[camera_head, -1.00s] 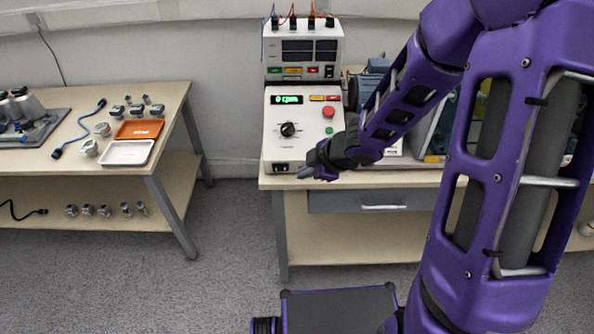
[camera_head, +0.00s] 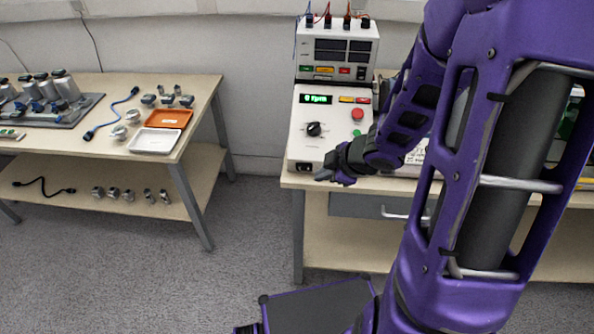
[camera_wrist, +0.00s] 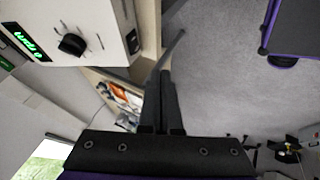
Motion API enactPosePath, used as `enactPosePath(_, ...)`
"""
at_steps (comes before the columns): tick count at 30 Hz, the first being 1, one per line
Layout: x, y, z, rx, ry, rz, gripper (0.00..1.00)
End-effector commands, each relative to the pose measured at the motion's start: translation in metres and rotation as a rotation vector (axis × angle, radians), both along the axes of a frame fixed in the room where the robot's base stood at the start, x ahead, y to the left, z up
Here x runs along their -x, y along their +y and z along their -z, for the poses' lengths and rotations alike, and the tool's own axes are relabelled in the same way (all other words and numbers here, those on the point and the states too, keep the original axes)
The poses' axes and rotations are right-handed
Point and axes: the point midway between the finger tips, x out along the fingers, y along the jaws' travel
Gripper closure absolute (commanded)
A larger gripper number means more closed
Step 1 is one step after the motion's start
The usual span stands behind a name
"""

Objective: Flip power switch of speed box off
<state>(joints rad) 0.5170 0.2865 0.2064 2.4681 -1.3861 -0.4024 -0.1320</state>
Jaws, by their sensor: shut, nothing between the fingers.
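The speed box (camera_head: 318,135) is a white sloped console on the right bench. Its green display (camera_head: 316,99) reads about 0 rpm. It has a black knob (camera_head: 314,129), a red button (camera_head: 357,114) and a small green button. A black power switch or socket area (camera_head: 304,168) sits low on its front face; its position is too small to read. My gripper (camera_head: 323,176) is shut and empty, just right of and slightly below that area. In the wrist view, the shut fingers (camera_wrist: 166,82) point past the speed box (camera_wrist: 85,25), apart from it in the picture.
A meter unit (camera_head: 337,48) with cables stands behind the speed box. The bench edge and a drawer (camera_head: 372,206) lie below my gripper. A left bench (camera_head: 120,165) holds an orange tray (camera_head: 168,118), a white tray (camera_head: 155,140) and metal parts. Floor between the benches is clear.

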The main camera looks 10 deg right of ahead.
Motion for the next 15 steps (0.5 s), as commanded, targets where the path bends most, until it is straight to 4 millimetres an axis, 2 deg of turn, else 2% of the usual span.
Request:
enactPosePath(8, -0.001, 0.001, 0.003, 0.0, -0.001, -0.001, 1.0)
enactPosePath(11, -0.006, 0.003, 0.012, 0.0, -0.001, -0.001, 1.0)
enactPosePath(15, -0.019, 0.011, 0.034, -0.001, 0.001, -0.002, 1.0)
